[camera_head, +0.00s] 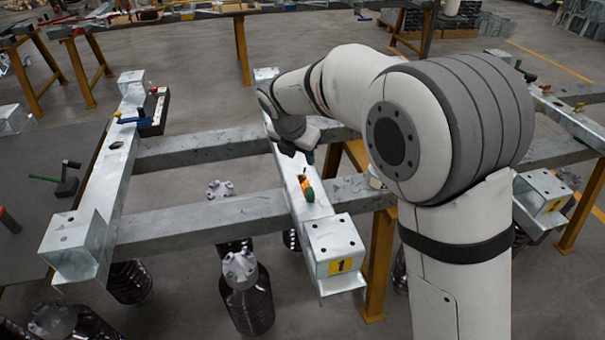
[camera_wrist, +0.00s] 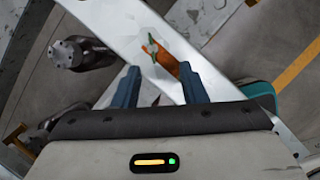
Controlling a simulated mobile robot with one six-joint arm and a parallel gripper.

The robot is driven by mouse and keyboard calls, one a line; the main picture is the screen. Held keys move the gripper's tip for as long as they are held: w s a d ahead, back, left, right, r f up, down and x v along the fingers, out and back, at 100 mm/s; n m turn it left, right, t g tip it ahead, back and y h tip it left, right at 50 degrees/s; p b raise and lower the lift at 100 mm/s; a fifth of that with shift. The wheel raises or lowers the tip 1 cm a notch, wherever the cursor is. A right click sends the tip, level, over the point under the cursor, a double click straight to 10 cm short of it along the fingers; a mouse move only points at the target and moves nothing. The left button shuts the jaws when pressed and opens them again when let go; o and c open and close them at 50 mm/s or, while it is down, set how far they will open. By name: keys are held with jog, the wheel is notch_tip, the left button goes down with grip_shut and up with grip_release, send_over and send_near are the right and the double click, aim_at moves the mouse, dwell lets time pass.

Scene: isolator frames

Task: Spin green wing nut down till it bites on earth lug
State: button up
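A small green part, which looks like the wing nut (camera_wrist: 151,46), stands on the pale metal beam in the wrist view. An orange-brown piece, perhaps the earth lug (camera_wrist: 166,61), lies against it. In the head view the green and orange parts (camera_head: 308,191) sit on the middle beam, too small to tell apart clearly. My gripper (camera_wrist: 159,69) is open, its two blue fingers apart with nothing between them. The green and orange parts show beyond the fingertips, apart from them. In the head view my gripper is over the same beam, partly hidden by my wrist.
The middle beam (camera_head: 319,212) ends in a block with a yellow label (camera_head: 341,266). Grey cross rails (camera_head: 210,220) run under it. Dark ribbed isolators (camera_head: 248,300) stand below. The left beam (camera_head: 105,190) carries a blue-handled tool (camera_head: 133,118). Open floor shows between the rails.

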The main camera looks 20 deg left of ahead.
aim_at(300, 174)
jog(key=shift+n, duration=0.5)
jog(key=x, duration=0.5)
jog(key=a+b+x, duration=0.1)
jog(key=x, duration=0.2)
jog(key=shift+a+f, duration=0.1)
jog(key=shift+f, duration=0.15)
jog(key=shift+c, duration=0.2)
grip_shut()
jog(key=shift+a, duration=0.1)
